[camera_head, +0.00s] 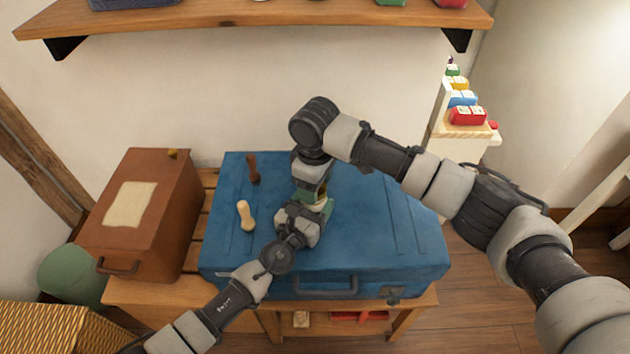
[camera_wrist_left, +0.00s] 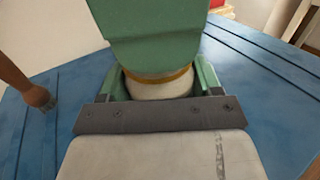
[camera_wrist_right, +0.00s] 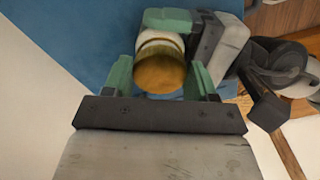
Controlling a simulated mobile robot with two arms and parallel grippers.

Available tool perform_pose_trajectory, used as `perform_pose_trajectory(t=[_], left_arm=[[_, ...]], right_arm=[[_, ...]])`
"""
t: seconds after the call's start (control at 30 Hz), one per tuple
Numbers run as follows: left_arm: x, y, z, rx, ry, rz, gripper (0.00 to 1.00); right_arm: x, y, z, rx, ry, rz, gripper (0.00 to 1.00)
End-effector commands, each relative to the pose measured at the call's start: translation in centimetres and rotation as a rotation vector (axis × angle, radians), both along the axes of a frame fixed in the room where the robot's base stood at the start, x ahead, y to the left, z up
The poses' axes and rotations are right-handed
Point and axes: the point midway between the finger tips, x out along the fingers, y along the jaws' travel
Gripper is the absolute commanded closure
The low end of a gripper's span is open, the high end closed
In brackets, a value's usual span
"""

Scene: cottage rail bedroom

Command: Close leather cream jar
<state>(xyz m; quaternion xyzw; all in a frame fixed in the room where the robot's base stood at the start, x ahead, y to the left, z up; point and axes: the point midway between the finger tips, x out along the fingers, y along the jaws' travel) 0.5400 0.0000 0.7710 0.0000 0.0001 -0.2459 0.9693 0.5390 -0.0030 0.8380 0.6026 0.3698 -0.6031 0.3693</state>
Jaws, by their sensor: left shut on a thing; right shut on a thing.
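The leather cream jar (camera_wrist_left: 160,90) is pale white and held between the green fingers of my left gripper (camera_head: 313,212). A gold-brown lid (camera_wrist_right: 160,72) is at its top, between the green fingers of my right gripper (camera_head: 316,194). In the left wrist view the lid shows as a thin gold band (camera_wrist_left: 158,77) directly above the pale body. The right gripper comes from above and the left from the front. Lid and jar look lined up; whether the lid is fully seated I cannot tell. In the head view the grippers mostly hide the jar.
Both grippers are over a blue suitcase (camera_head: 390,255) on a wooden bench (camera_head: 160,296). A brown box (camera_head: 150,225) is farther left. A shelf (camera_head: 270,18) runs above.

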Motion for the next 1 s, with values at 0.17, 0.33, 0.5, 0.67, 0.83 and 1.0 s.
perform_pose_trajectory(t=[0.17, 0.33, 0.5, 0.67, 0.83, 1.0], left_arm=[[0.01, 0.03, 0.00, 0.000, 0.000, 0.000, 0.78], [0.01, 0.02, 0.01, 0.000, 0.000, 0.000, 1.00], [0.01, 0.03, 0.00, 0.000, 0.000, 0.001, 1.00], [0.01, 0.02, -0.01, 0.000, 0.000, 0.000, 1.00], [0.00, 0.01, -0.01, 0.000, 0.000, 0.000, 1.00], [-0.01, 0.00, -0.02, 0.000, 0.001, 0.000, 1.00]], right_arm=[[-0.01, 0.02, -0.39, 0.000, 0.001, 0.000, 0.65], [-0.02, 0.03, -0.60, 0.001, 0.000, -0.002, 0.65], [-0.12, 0.16, -0.62, 0.003, 0.002, -0.140, 0.65], [-0.21, 0.25, -0.67, 0.004, 0.004, -0.472, 0.65], [-0.27, 0.40, -0.67, 0.004, 0.006, -0.855, 0.65], [-0.27, 0.54, -0.67, 0.003, 0.006, -1.253, 0.65]])
